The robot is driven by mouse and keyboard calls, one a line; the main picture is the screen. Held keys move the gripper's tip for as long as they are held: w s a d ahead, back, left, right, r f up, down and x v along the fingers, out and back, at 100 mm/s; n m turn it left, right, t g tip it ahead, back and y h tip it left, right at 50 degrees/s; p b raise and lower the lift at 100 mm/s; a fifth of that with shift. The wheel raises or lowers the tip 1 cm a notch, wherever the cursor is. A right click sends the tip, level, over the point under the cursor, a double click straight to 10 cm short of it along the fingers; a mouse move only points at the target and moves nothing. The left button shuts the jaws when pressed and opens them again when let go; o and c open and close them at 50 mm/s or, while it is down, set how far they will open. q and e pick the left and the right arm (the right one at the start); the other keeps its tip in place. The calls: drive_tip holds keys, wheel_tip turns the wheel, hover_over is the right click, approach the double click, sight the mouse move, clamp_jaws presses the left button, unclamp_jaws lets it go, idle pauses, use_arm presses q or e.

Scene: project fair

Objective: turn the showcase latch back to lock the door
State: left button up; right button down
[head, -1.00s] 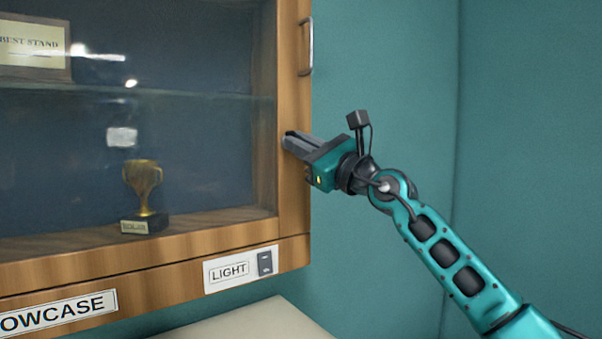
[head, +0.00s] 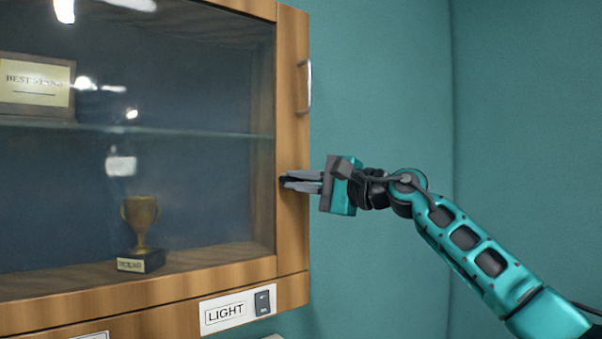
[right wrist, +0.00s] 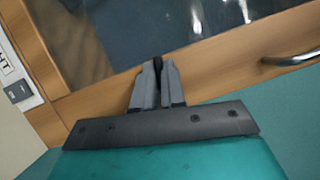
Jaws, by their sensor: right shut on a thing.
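The showcase (head: 293,236) is a wooden cabinet with a glass door, and the door looks closed. My right gripper (head: 285,181) is at the right stile of the door frame, below the metal door handle (head: 304,87). Its fingers are shut on the small dark latch (right wrist: 157,63), which shows only as a dark tip between the fingertips in the right wrist view. The fingers hide most of the latch, so its angle is hard to read. My left gripper is not in view.
A gold trophy (head: 140,222) and a framed "BEST STAND" plaque (head: 37,86) stand behind the glass. A light switch (head: 262,303) is on the lower rail. The teal wall right of the showcase is bare.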

drive_tip(key=shift+r+n+p, duration=0.15)
drive_tip(key=shift+n+p, duration=0.2)
drive_tip(key=shift+n, duration=0.25)
drive_tip(key=shift+n+h, duration=0.3)
drive_tip(key=shift+n, duration=0.1)
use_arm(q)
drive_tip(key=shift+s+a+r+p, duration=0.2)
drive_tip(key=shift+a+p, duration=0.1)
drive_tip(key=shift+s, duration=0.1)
use_arm(e)
drive_tip(key=c, duration=1.2)
unclamp_jaws()
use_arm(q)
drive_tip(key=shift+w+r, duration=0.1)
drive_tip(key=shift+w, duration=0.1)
